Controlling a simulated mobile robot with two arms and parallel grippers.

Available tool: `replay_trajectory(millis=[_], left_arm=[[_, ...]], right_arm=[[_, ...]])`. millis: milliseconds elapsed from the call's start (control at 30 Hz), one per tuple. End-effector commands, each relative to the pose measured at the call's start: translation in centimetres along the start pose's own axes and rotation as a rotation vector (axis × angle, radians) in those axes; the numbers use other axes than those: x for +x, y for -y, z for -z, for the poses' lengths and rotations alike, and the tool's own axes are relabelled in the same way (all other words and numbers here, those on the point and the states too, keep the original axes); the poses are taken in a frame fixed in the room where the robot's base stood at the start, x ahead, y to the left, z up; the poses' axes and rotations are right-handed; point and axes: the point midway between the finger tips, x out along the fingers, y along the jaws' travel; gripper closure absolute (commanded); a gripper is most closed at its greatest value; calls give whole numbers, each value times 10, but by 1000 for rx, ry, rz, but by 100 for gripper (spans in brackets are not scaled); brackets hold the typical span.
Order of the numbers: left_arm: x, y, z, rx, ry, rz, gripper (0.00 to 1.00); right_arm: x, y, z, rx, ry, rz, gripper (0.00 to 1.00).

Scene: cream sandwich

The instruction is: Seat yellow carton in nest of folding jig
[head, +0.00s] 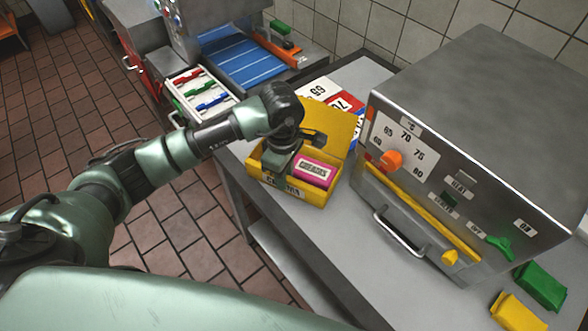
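An open yellow carton-like box (266,184) with its flap raised at the back stands on the grey bench, left of the metal machine. It has a white label on its front, partly legible. A pink block (312,172) with a white lettered label lies inside its right part. My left gripper (281,160) points down into the left part of the box, beside the pink block. Its fingertips are hidden, so I cannot tell whether they hold anything. I cannot make out a separate folding jig or nest with certainty. My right gripper is not in view.
The metal machine (480,110) with an orange knob and front handle fills the right. A smaller yellow block (517,312) and a green block (540,287) lie at the lower right. A white tray (203,91) with coloured pieces and a blue ribbed surface (245,62) are behind.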

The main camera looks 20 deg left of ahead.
Motion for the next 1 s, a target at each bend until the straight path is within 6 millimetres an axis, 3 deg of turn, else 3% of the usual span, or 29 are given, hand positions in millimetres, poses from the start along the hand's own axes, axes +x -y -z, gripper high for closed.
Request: replay_trajectory(millis=[33, 67, 467, 633, 767, 1000], left_arm=[[0, 0, 0, 0, 0, 0, 93], [0, 0, 0, 0, 0, 0, 100], [-3, -1, 0, 0, 1, -2, 100], [-16, -2, 0, 1, 1, -5, 100], [-38, -2, 0, 1, 1, -8, 100], [-100, -2, 0, 1, -1, -10, 100]], right_arm=[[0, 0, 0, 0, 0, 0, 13], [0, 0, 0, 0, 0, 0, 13], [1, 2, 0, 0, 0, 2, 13], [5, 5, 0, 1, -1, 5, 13], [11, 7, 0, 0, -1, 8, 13], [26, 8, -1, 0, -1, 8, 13]])
